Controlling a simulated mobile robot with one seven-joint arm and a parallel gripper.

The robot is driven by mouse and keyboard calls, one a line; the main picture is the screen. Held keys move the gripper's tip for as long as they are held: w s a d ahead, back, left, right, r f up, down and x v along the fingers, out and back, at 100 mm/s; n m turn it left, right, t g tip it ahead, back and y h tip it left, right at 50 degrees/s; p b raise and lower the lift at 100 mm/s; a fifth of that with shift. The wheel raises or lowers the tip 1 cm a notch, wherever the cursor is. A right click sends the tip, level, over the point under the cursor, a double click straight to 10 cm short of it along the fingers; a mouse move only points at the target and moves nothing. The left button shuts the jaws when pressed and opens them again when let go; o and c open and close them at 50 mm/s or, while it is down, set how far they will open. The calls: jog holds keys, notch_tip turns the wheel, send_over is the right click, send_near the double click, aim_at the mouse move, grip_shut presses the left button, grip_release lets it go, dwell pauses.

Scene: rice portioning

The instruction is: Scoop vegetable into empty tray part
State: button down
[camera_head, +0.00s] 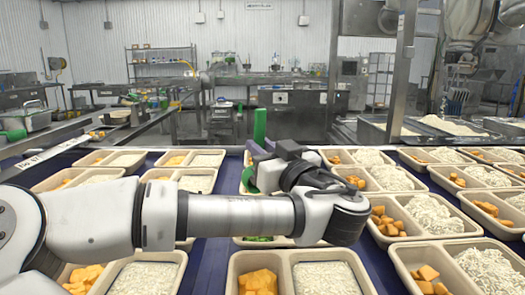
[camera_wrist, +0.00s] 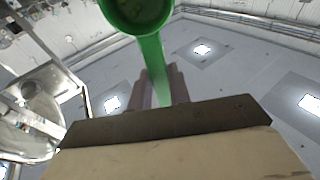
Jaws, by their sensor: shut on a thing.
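My gripper (camera_head: 260,152) is above the middle row of trays and shut on a green scoop (camera_head: 259,125). The scoop's upper end stands upright above the fingers, and a green part shows below them at the left. In the wrist view, the scoop's round cup (camera_wrist: 138,12) is at the top, with its stem running down to the fingers (camera_wrist: 163,88). Whether the cup holds anything is not clear. Below my arm, a bit of green vegetable (camera_head: 258,238) shows in a tray (camera_head: 238,241) that the arm mostly hides. I cannot see an empty compartment clearly.
Beige two-part trays stand in rows on the dark blue surface (camera_head: 209,262). The front middle tray (camera_head: 232,262) holds orange cubes (camera_head: 258,281) and rice (camera_head: 325,279). More such trays stand close on both sides. A metal post (camera_head: 402,75) rises at the back right.

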aim_at(262, 114)
notch_tip(262, 114, up, 4)
jog(key=shift+r+p, duration=0.1)
jog(key=shift+p, duration=0.7)
jog(key=shift+r+g+h+p, duration=0.4)
jog(key=shift+r+g+p, duration=0.15)
jog(key=shift+p, duration=0.6)
jog(key=g+h+p, duration=0.1)
jog(key=g+p, duration=0.1)
jog(key=p, duration=0.1)
jog(key=g+h+p, duration=0.1)
jog(key=g+p, duration=0.1)
jog(key=p, duration=0.1)
jog(key=shift+r, duration=0.35)
jog(key=g+h+p, duration=0.1)
jog(key=p, duration=0.2)
jog(key=g+h+p, duration=0.1)
jog(key=g+p, duration=0.1)
jog(key=p, duration=0.1)
jog(key=shift+r, duration=0.35)
jog(key=g+h+p, duration=0.1)
jog(key=g+p, duration=0.1)
jog(key=p, duration=0.3)
jog(key=r+g+h+p, duration=0.1)
jog(key=g+h+p, duration=0.1)
jog(key=p, duration=0.3)
jog(key=shift+g, duration=0.75)
jog(key=shift+f+g+p, duration=0.15)
jog(key=shift+g+p, duration=0.15)
jog(key=shift+p, duration=0.05)
jog(key=shift+f, duration=0.1)
